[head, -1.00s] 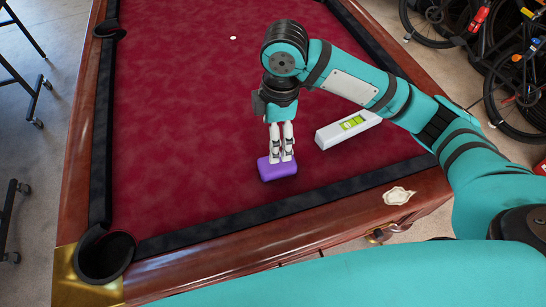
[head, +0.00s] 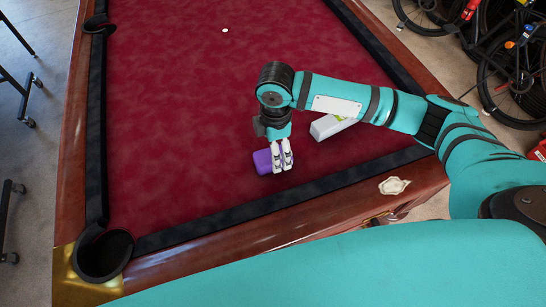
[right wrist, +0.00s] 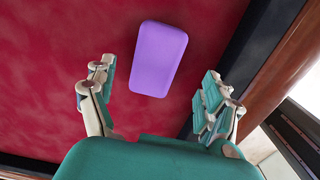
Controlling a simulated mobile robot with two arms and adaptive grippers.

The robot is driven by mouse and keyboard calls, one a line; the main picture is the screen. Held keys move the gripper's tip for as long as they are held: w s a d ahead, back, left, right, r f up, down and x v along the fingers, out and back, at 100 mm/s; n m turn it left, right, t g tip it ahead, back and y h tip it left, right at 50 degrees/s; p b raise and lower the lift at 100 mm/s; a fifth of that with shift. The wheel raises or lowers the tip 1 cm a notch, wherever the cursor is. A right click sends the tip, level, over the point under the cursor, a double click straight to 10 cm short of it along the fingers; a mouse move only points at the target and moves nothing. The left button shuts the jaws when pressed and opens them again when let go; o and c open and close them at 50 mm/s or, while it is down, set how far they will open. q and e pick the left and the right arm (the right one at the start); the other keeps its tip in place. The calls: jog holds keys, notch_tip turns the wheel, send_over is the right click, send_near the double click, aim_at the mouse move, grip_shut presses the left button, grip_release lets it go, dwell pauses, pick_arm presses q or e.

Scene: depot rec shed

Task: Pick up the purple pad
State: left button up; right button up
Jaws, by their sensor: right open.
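The purple pad (head: 262,161) lies flat on the red cloth of the pool table (head: 190,100), near the table's front side. In the head view my right gripper (head: 282,168) is low over the pad's right part and hides some of it. The right wrist view shows the whole pad (right wrist: 159,58) ahead of the fingertips, between their lines but nearer the left finger. My right gripper (right wrist: 160,88) is open and empty there, with its fingers wide apart. My left gripper is not in view.
A small white ball or spot (head: 225,30) is far back on the cloth. Dark cushions and a wooden rail (head: 250,232) edge the table, with a corner pocket (head: 103,256) at front left. Bicycles (head: 510,75) stand at right.

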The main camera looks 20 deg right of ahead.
aim_at(263, 158)
jog(key=f, duration=0.5)
jog(key=shift+w+a+p, duration=0.15)
jog(key=shift+w+p, duration=0.1)
jog(key=shift+p, duration=0.15)
jog(key=c, duration=1.3)
